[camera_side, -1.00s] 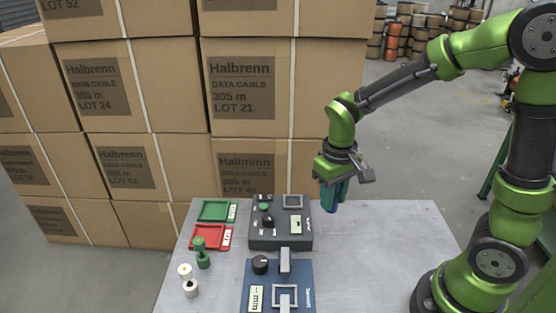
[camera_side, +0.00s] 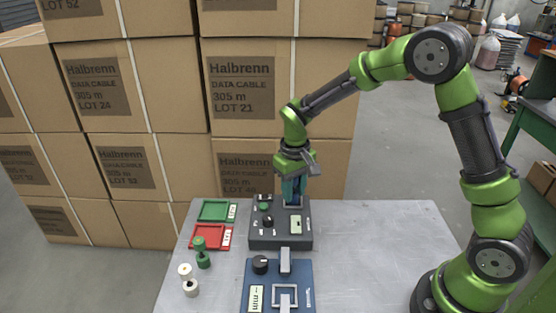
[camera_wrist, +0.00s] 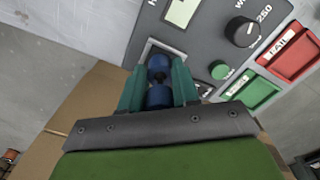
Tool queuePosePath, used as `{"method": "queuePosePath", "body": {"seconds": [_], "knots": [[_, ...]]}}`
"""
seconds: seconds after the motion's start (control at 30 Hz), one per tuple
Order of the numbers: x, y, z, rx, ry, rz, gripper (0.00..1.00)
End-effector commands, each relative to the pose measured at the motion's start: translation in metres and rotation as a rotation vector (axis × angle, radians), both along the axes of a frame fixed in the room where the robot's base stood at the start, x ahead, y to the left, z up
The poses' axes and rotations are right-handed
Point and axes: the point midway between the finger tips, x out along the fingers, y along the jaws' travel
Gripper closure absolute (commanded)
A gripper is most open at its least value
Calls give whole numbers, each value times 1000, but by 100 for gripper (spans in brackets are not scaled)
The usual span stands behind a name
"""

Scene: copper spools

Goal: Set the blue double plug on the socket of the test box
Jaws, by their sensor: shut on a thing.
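The blue double plug (camera_wrist: 159,96) is between the teal fingers of my gripper (camera_wrist: 158,88) in the wrist view. In the side view my gripper (camera_side: 292,190) points down over the back right of the dark grey test box (camera_side: 268,241), and its fingers hide most of the plug. The square-framed socket (camera_wrist: 150,52) of the test box shows just beyond the plug in the wrist view, partly covered by it and the fingers. I cannot tell whether the plug touches the socket.
Left of the box lie a green tray (camera_side: 214,211) and a red tray (camera_side: 208,237). A blue device (camera_side: 277,290) is at the front. The table's right side is clear. Cartons stand behind.

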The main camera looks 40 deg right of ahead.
Motion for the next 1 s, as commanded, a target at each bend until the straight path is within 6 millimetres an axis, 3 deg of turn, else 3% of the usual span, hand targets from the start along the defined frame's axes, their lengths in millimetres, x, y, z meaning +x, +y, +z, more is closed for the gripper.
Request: {"method": "queuePosePath", "body": {"seconds": [0.37, 0.4, 0.53, 0.83, 1.0], "knots": [[0, 0, -6, 0, 1, -1, 100], [0, 0, -6, 0, 0, -1, 65], [0, 0, -6, 0, 0, -1, 45], [0, 0, -5, 0, 0, 0, 44], [1, 0, 12, 1, -4, -1, 44]]}}
